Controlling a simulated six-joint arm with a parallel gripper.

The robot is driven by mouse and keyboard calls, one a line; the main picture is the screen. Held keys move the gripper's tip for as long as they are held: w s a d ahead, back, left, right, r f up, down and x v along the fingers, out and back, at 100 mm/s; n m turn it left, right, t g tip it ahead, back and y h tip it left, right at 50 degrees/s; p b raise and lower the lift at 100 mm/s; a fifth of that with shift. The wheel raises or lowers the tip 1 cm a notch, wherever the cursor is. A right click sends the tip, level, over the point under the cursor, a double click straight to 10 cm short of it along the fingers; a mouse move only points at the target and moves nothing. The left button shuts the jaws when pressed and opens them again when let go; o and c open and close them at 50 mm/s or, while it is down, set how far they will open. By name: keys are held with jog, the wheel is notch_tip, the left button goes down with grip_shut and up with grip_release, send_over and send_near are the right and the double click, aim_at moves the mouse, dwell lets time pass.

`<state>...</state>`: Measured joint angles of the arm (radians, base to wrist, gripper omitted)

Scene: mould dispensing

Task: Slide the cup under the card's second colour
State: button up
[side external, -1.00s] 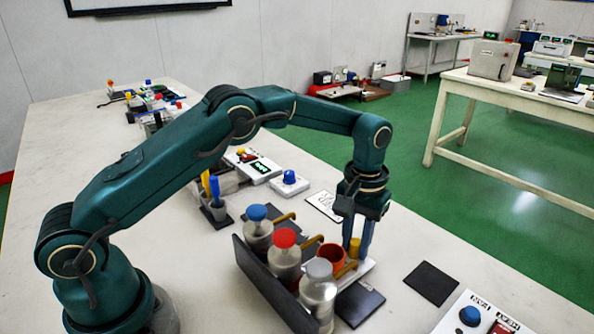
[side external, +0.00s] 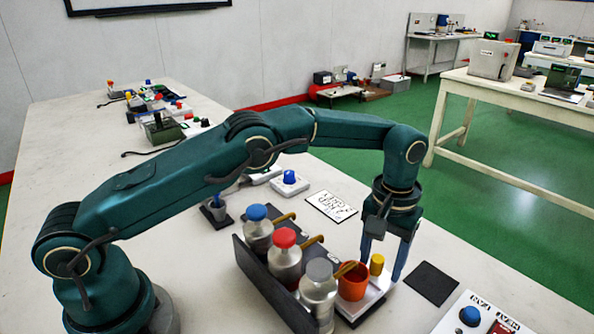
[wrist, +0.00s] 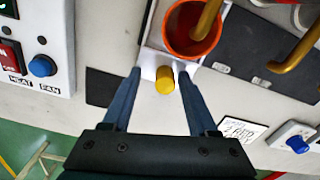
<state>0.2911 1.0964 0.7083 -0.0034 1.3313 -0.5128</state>
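The orange-red cup (side external: 353,280) stands upright on a white carriage (side external: 372,294) with a yellow knob (side external: 376,264). The spout of the grey-capped bottle (side external: 318,291) reaches over the cup, and in the wrist view its tip shows above the cup (wrist: 180,42). The blue-capped bottle (side external: 258,233) and red-capped bottle (side external: 284,254) stand farther along the row. My gripper (side external: 384,262) is open at the knob. In the wrist view its fingers stand apart on either side of the knob (wrist: 165,80), with gaps. The white card (side external: 331,206) has handwriting, not fully legible.
A dark pad (side external: 431,283) lies right of the carriage. A panel with a blue button (side external: 471,316) is at the front right. A blue-knobbed box (side external: 289,183) stands behind the bottles. The dark rack panel (side external: 265,286) runs along the bottles' near side.

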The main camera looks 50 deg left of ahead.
jog(key=shift+r, duration=2.55)
jog(key=s+a+r+t, duration=0.2)
jog(key=s+a+r, duration=0.2)
jog(key=r, duration=0.5)
jog(key=s+a+r+t, duration=0.2)
jog(key=s+a+r, duration=0.2)
jog(key=r, duration=0.5)
jog(key=s+a+f+m, duration=0.1)
jog(key=s+f, duration=0.3)
jog(key=s, duration=0.3)
jog(key=s+a+f+m+t, duration=0.1)
jog(key=s+a+f, duration=0.1)
jog(key=s+f, duration=0.3)
jog(key=shift+s+a+f+m+t, duration=0.3)
jog(key=shift+s, duration=0.7)
